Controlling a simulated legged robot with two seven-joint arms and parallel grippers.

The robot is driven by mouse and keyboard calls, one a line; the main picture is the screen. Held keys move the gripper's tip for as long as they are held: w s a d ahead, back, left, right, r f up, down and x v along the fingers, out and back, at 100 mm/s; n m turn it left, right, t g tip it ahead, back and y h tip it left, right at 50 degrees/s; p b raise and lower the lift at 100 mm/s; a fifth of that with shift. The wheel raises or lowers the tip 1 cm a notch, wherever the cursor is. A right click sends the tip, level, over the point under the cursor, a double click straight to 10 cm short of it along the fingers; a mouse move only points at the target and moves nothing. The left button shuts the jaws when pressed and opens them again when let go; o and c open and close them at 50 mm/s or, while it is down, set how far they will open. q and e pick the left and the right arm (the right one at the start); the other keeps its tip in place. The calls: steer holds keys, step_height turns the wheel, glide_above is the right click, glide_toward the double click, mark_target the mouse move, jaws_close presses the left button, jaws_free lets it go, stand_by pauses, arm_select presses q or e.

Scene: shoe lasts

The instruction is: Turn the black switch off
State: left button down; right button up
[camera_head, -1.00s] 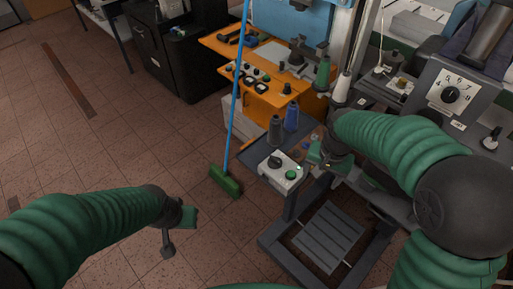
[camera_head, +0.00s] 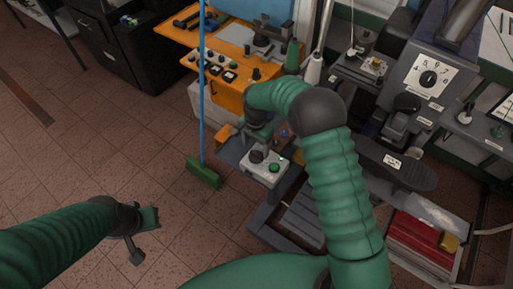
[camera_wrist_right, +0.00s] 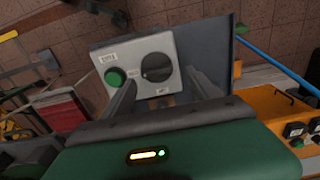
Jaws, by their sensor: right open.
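The black switch (camera_wrist_right: 157,67) is a round knob on a light grey control box (camera_wrist_right: 185,42), beside a green button (camera_wrist_right: 116,76). In the head view the black switch (camera_head: 257,156) is partly covered by my right gripper, which is just above it. My right gripper (camera_wrist_right: 162,82) is open, its two fingers reaching to either side of the knob; whether they touch it I cannot tell. My left gripper (camera_head: 150,217) hangs over the floor at the lower left, far from the box; its jaws are too small to read.
The box sits on a small grey shelf (camera_head: 231,154). An orange bench (camera_head: 178,31) with controls stands behind. A green broom (camera_head: 203,172) with a blue handle stands left of the shelf. A grey machine with a numbered dial (camera_head: 428,78) is at the right. The left floor is clear.

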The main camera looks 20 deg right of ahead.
mark_target(256, 155)
steer(key=shift+s+a+f, duration=0.2)
steer(key=shift+a+f, duration=0.05)
steer(key=shift+f, duration=0.25)
steer(key=shift+s+a+f, duration=0.15)
steer(key=shift+a+f, duration=0.1)
steer(key=shift+f, duration=0.2)
steer(key=shift+s+a+f, duration=0.1)
steer(key=shift+f, duration=0.2)
steer(key=shift+d+f, duration=0.2)
steer(key=shift+d, duration=0.45)
steer(key=shift+w+d, duration=0.2)
steer(key=shift+d, duration=0.05)
steer(key=c, duration=0.5)
steer(key=shift+a, duration=0.5)
steer(key=c, duration=0.9)
arm_select(q)
steer(key=shift+s+a+r, duration=0.15)
steer(key=shift+s+r, duration=0.1)
steer(key=shift+r, duration=0.15)
arm_select(e)
steer(key=shift+o, duration=0.2)
steer(key=shift+d, duration=0.1)
